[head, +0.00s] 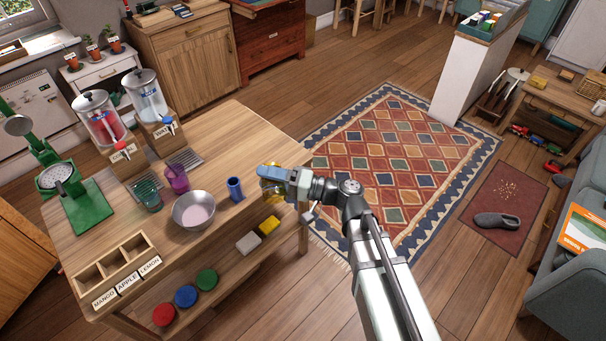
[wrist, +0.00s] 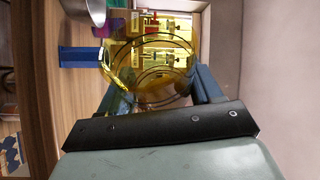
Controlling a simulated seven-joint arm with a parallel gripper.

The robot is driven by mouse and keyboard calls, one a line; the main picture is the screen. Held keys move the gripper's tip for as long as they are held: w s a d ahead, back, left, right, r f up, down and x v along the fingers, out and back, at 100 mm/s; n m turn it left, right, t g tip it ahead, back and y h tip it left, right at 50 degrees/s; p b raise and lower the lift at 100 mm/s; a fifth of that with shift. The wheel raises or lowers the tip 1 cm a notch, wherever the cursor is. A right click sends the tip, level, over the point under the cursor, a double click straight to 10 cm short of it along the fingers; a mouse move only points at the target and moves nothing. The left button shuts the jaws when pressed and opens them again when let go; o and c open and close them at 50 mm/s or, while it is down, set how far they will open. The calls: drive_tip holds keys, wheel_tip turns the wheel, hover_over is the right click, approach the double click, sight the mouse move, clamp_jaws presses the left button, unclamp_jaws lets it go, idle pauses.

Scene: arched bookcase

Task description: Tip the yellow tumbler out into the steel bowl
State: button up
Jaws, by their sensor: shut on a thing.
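My gripper (head: 274,176) is at the right end of the juice table, shut on the yellow tumbler (wrist: 150,62). In the wrist view the see-through yellow tumbler sits between the two blue fingers. In the head view the fingers hide much of it; I cannot tell what it holds. The steel bowl (head: 180,217) stands on the table to the left of my gripper, with something pale pink in it. A blue cup (head: 235,189) stands between bowl and gripper; it also shows in the wrist view (wrist: 80,53).
Two drink dispensers (head: 100,118) are at the back. A labelled wooden box (head: 117,270) is at the front left.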

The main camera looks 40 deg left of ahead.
drive_tip(key=s+a+n+g+h, duration=0.1)
drive_tip(key=s+a+g+h, duration=0.1)
drive_tip(key=s+a, duration=0.55)
drive_tip(key=s+a+n+g+h, duration=0.15)
drive_tip(key=s+a, duration=0.35)
drive_tip(key=s, duration=0.6)
drive_tip(key=w+a+f+m+t, duration=0.1)
drive_tip(key=a, duration=0.1)
drive_tip(key=w+a+f+m+t+y, duration=0.1)
drive_tip(key=a+m, duration=0.1)
drive_tip(key=a, duration=0.1)
drive_tip(key=w+a+f+m+t, duration=0.1)
drive_tip(key=w+a, duration=0.1)
drive_tip(key=shift+a+m, duration=0.25)
drive_tip(key=shift+m, duration=0.1)
drive_tip(key=shift+w+a+m+t+y, duration=0.1)
drive_tip(key=shift+w+m+t+y, duration=0.15)
drive_tip(key=shift+m, duration=0.25)
drive_tip(key=shift+w+a+m+t, duration=0.1)
drive_tip(key=shift+m+t, duration=0.2)
drive_tip(key=shift+m, duration=0.2)
drive_tip(key=shift+s+d+f+m+g+h, duration=0.35)
drive_tip(key=shift+m+h, duration=0.8)
drive_tip(key=shift+m, duration=0.8)
drive_tip(key=shift+s+d+f+m+g+h, duration=0.2)
drive_tip(key=shift+d+m+h, duration=0.3)
drive_tip(key=shift+m+h, duration=1)
drive_tip(key=shift+s+d+f+m+g+h, duration=0.35)
drive_tip(key=shift+m+h, duration=0.4)
drive_tip(key=shift+m, duration=1.6)
